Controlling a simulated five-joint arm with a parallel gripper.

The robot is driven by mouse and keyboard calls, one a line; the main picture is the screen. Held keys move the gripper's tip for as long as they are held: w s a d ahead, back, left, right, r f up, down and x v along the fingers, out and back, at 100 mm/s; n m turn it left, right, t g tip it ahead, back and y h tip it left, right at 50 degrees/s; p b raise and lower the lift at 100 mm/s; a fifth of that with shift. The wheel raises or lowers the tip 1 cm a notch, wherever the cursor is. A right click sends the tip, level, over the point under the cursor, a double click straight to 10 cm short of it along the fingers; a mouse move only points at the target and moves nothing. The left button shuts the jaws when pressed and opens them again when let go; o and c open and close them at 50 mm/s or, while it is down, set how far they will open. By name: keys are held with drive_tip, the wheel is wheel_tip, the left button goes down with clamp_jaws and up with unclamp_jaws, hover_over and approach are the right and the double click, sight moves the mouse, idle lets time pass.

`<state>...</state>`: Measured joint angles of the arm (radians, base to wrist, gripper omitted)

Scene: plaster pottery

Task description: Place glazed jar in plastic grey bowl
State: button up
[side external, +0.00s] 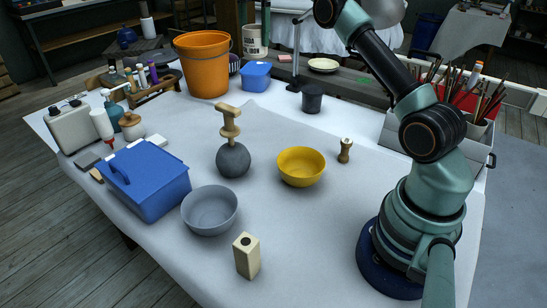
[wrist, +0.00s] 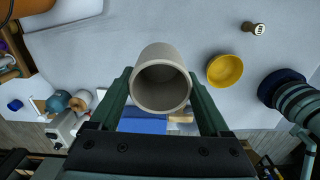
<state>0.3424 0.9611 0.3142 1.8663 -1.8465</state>
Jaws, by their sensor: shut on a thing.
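The plastic grey bowl (side external: 210,211) stands upright and empty on the white-covered table, right of the blue lidded box. I do not see it in the wrist view. My gripper (wrist: 161,76) is shut on a pale, hollow, round jar, which I take as the glazed jar (wrist: 160,88). Its open mouth faces the wrist camera, with a finger on each side. In the side view my gripper and this jar are out of the frame, above the top edge. I cannot tell their height above the table.
A yellow bowl (side external: 301,167) and a dark round pot (side external: 233,160) with a wooden piece above it stand behind the grey bowl. A blue box (side external: 145,180) is left, a pale block (side external: 246,256) in front. An orange bucket (side external: 203,65) stands far back.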

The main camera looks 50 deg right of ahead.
drive_tip(key=a+r+n, duration=0.2)
drive_tip(key=a, duration=1)
drive_tip(key=n, duration=0.5)
hover_over(213, 221)
wheel_tip(213, 221, down, 27)
drive_tip(key=shift+r, duration=0.1)
drive_tip(key=o, duration=1.2)
drive_tip(key=shift+f, duration=0.2)
drive_tip(key=shift+r, duration=0.1)
